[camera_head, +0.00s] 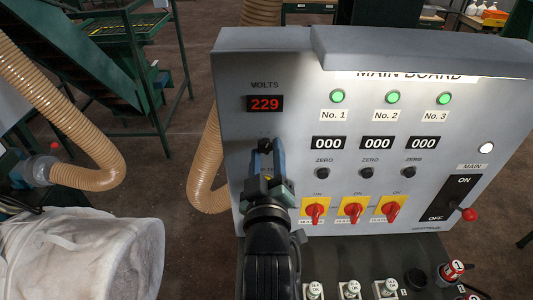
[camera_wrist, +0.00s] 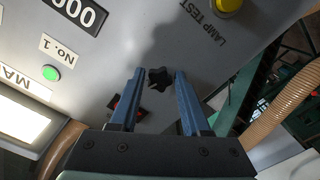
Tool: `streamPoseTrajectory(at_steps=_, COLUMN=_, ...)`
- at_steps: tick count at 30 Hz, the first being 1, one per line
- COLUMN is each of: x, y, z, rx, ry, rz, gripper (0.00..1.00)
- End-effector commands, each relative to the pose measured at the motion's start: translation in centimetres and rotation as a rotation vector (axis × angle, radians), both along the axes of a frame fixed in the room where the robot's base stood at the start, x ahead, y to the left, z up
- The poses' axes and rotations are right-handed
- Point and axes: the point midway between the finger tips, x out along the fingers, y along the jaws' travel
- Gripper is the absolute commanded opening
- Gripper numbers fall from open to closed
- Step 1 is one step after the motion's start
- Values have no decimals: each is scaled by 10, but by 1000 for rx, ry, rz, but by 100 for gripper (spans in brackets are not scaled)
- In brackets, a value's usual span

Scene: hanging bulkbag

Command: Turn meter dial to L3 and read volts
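The meter dial is a black star-shaped knob (camera_wrist: 159,78) on the grey main board. In the wrist view it shows between my gripper's blue fingertips, with a gap on each side; I cannot tell if the tips reach around it. My gripper (camera_wrist: 160,74) is open and empty. In the head view my gripper (camera_head: 265,145) is in front of the board, just below the VOLTS display (camera_head: 265,104), which reads 229 in red. My gripper hides the dial there. I see no legible L1, L2 or L3 marking, so the dial's position cannot be told.
The board (camera_head: 300,80) carries green lamps, 000 counters, black ZERO knobs and red rotary switches (camera_head: 315,210) right of my gripper. A yellow LAMP TEST button (camera_wrist: 226,6) is near the dial. A MAIN lever (camera_head: 468,213) is at right. Ribbed hoses (camera_head: 207,165) and a white bag (camera_head: 85,250) are at left.

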Motion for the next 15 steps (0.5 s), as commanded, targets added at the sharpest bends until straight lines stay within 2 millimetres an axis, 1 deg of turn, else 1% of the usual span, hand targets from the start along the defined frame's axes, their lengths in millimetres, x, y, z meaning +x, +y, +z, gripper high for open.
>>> streamPoseTrajectory(at_steps=1, x=0, y=0, z=0, rx=0, ry=0, rz=0, gripper=36)
streamPoseTrajectory(at_steps=7, x=0, y=0, z=0, rx=0, ry=0, rz=0, gripper=0)
streamPoseTrajectory(at_steps=15, x=0, y=0, z=0, rx=10, ry=0, rz=0, gripper=0)
